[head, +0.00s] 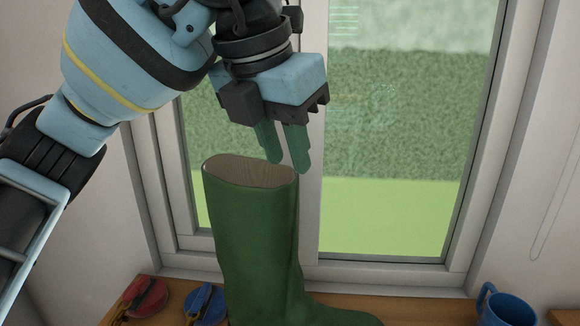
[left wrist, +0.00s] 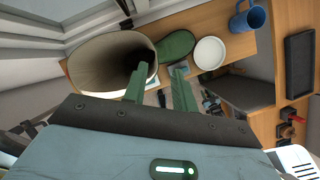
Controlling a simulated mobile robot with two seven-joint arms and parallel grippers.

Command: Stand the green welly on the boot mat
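The green welly (head: 252,245) stands upright on a wooden surface in front of the window, toe to the right. Its open top and green toe (left wrist: 176,46) also show in the left wrist view. My left gripper (head: 289,163) is open and empty, with its green fingers pointing down at the right side of the boot's top. In the left wrist view (left wrist: 160,75) one finger overlaps the boot opening and the other lies outside it. I cannot tell whether a fingertip is inside the rim. A dark rectangular tray (left wrist: 299,62) may be the boot mat. My right gripper is not in view.
A red round item (head: 146,297) and a blue round item (head: 206,303) lie left of the boot. A blue mug (head: 505,308) stands to the right. A white round dish (left wrist: 210,53) is beyond the toe. The window frame (head: 312,120) is close behind.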

